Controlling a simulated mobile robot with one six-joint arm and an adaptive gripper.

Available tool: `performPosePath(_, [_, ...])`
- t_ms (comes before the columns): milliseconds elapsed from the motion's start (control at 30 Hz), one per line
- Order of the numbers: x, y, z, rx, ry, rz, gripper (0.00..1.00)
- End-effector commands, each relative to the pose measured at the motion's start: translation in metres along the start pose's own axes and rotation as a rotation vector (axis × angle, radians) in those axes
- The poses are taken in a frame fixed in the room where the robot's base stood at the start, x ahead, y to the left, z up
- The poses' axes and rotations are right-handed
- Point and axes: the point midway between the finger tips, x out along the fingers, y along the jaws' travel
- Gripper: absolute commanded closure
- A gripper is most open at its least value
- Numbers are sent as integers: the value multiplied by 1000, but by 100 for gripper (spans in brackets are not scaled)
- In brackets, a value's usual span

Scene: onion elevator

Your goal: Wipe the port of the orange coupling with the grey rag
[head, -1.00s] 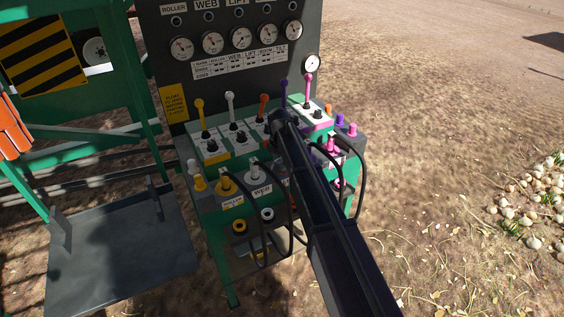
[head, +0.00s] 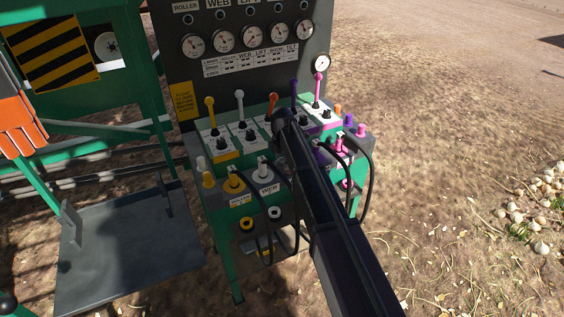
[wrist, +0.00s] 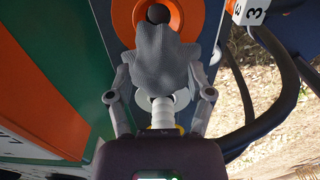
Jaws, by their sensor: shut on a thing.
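The grey rag (wrist: 165,52) is held between the fingers of my gripper (wrist: 163,72), seen in the wrist view. The orange coupling (wrist: 183,17) shows as an orange ring at the top of that view, with its dark round port (wrist: 158,13) in the middle. The rag's upper edge overlaps the lower part of the ring and reaches the port's lower edge in the picture. I cannot tell whether it touches. In the head view my arm hides the gripper, the rag and the orange coupling.
The hydraulic panel (head: 240,60) has gauges and coloured levers. Yellow (head: 234,184) and white (head: 263,174) couplings sit left of my arm, pink ones right. Black hoses (head: 369,175) hang at the front; one also curves down the wrist view's right side (wrist: 285,75). Open dirt lies right.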

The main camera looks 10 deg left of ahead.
Motion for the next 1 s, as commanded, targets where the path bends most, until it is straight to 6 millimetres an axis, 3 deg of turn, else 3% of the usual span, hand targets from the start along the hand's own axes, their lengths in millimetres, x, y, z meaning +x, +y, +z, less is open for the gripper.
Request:
performPosePath(600, [-48,0,0,0,0,0,71])
performPosePath(1000, [-52,0,0,0,0,0,71])
